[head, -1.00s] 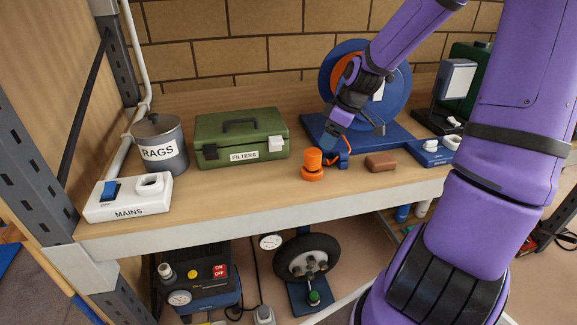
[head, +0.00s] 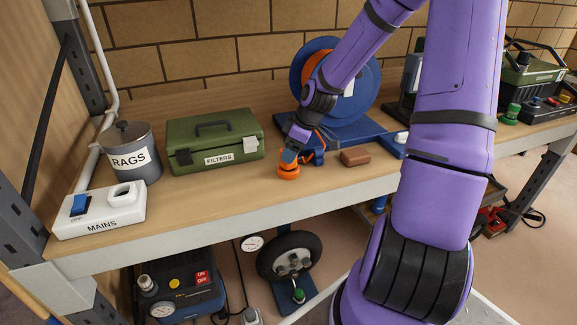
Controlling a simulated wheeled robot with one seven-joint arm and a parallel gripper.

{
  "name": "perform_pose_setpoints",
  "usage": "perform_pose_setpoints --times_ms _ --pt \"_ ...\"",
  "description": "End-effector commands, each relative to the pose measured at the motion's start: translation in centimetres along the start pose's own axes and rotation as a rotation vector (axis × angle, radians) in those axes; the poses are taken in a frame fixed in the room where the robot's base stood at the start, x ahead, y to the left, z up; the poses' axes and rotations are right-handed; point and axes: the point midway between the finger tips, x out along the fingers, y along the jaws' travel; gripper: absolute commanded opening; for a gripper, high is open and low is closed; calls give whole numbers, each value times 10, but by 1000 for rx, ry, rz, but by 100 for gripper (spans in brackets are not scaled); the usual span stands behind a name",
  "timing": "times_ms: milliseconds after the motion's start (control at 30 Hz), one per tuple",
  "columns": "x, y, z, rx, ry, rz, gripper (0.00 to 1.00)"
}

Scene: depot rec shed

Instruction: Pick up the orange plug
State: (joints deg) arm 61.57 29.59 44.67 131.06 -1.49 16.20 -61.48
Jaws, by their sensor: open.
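The orange plug (head: 289,173) stands on the wooden bench top, right of the green FILTERS box and near the front edge. Only its wide lower part shows clearly. My gripper (head: 290,157) is directly at the plug, reaching down from above and behind it, with its fingers over the plug's upper part. The jaws are open. Whether the fingers touch the plug cannot be told from this view.
The green FILTERS box (head: 214,140) stands to the left. A brown block (head: 355,157) lies close on the right. A blue hose reel (head: 367,85) is behind. The white MAINS socket (head: 100,212) and grey RAGS can (head: 134,161) are farther left.

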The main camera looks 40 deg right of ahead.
Motion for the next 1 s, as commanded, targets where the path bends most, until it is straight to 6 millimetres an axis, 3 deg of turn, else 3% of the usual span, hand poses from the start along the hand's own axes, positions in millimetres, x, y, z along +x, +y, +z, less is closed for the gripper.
perform_pose_setpoints --times_ms 300,667,900,1000 --pt "37 3 -2 0 0 -2 79" --pt "44 4 -1 1 0 0 79" --pt "44 4 -1 1 0 0 26" --pt "44 4 -1 1 0 0 26"
